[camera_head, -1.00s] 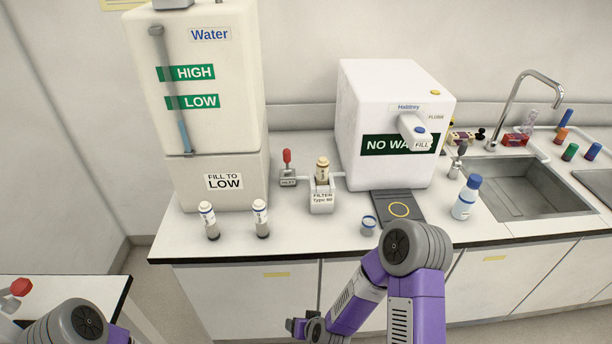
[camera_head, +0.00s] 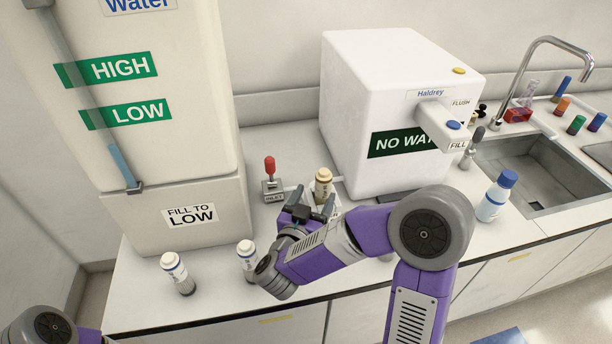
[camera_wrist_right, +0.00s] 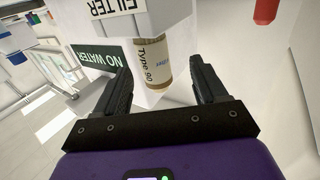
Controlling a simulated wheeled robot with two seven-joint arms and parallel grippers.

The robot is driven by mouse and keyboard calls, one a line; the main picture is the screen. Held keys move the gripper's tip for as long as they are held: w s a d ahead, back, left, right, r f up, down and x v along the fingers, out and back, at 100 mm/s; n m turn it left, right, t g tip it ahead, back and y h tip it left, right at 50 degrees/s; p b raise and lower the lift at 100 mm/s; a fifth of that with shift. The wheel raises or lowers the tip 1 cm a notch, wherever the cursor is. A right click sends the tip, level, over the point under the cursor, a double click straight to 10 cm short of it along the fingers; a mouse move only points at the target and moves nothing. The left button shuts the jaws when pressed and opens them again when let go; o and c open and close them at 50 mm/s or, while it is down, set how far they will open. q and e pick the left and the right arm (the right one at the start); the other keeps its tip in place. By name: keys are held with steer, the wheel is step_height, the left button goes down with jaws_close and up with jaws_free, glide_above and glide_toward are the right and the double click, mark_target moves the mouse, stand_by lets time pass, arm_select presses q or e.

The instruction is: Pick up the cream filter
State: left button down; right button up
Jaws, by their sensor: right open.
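The cream filter (camera_head: 323,183) stands upright in its holder on the counter, in front of the white machine. In the right wrist view the cream filter (camera_wrist_right: 153,62), with a tan label reading "Type 90", shows between and beyond the fingertips. My right gripper (camera_head: 312,207) is open and empty, just in front of the filter, its fingers pointing toward it. In the wrist view the fingers (camera_wrist_right: 160,76) are spread on either side of the filter, with no clear contact. The holder (camera_wrist_right: 118,8) shows its "FILTER" sign; in the head view my arm mostly hides it. My left gripper is out of view.
Two white filters with dark bases, one left (camera_head: 177,273) and one nearer my arm (camera_head: 246,258), stand at the counter front. A red-handled inlet valve (camera_head: 270,180) is left of the holder. The water tank (camera_head: 165,165) stands left; a blue-capped bottle (camera_head: 494,197) stands right.

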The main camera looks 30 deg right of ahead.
mark_target(326, 177)
steer(key=shift+w+d+r, duration=0.1)
steer(key=shift+d+r, duration=0.15)
steer(key=shift+r, duration=0.1)
steer(key=shift+w+d+r+h, duration=0.1)
steer(key=shift+w+d+h, duration=0.05)
steer(key=shift+d, duration=0.2)
steer(key=shift+w+d+r+h, duration=0.1)
steer(key=shift+d+h, duration=0.05)
steer(key=shift+d, duration=0.2)
steer(key=x, duration=0.5)
steer(key=shift+w+d+f, duration=0.1)
steer(key=shift+w+f, duration=0.05)
steer(key=c, duration=1.2)
